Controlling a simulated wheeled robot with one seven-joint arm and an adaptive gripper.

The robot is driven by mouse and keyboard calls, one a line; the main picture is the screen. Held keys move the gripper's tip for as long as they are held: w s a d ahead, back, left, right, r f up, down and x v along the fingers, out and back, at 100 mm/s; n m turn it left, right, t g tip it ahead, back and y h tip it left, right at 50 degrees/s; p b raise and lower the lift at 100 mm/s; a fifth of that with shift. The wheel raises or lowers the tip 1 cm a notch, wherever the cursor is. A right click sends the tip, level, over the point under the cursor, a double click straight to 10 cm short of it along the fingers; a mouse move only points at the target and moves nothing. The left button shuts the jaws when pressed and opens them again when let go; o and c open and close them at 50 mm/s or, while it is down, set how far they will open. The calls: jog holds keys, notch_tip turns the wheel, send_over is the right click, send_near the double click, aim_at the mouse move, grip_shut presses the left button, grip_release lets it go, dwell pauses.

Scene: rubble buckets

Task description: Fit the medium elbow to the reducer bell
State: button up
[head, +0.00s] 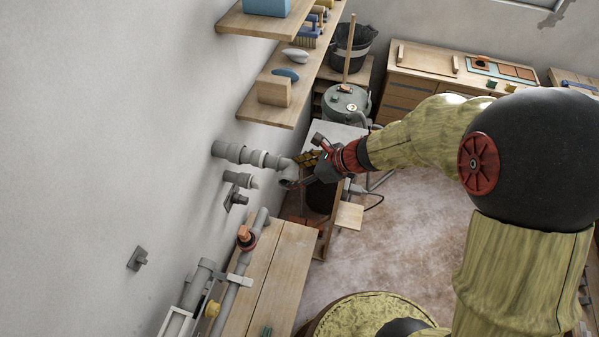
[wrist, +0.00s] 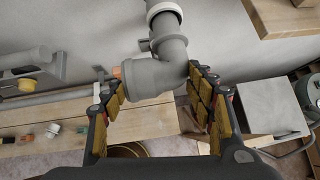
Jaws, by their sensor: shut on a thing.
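The grey medium elbow (wrist: 172,58) is held between the yellow-padded fingers of my gripper (wrist: 160,88). Its wide socket end points left in the wrist view, and its other end points up to the wall pipe. In the head view the elbow (head: 284,168) is at the right end of the pipe, beside my gripper (head: 303,171). The reducer bell (head: 257,157), with a pale rim, is on the grey wall pipe; its pale rim (wrist: 164,10) also shows at the top of the wrist view. The elbow lines up with the bell and appears to meet it; how deep it sits I cannot tell.
A smaller wall pipe stub (head: 238,179) and a grey bracket (head: 236,198) lie below. A wooden bench (head: 283,262) with pipework stands underneath. Wooden shelves (head: 270,108) hang above. A green drum (head: 346,104) stands behind. The floor (head: 415,225) to the right is open.

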jog(key=shift+w+a, duration=0.2)
jog(key=shift+a, duration=0.35)
jog(key=shift+w+a+b, duration=0.1)
jog(key=shift+a+b, duration=0.05)
jog(key=shift+b, duration=0.15)
dwell(0.8)
jog(key=shift+w+a, duration=0.2)
jog(key=shift+a, duration=0.4)
jog(key=o, duration=2)
jog(key=shift+c, duration=0.2)
jog(key=v, duration=1.2)
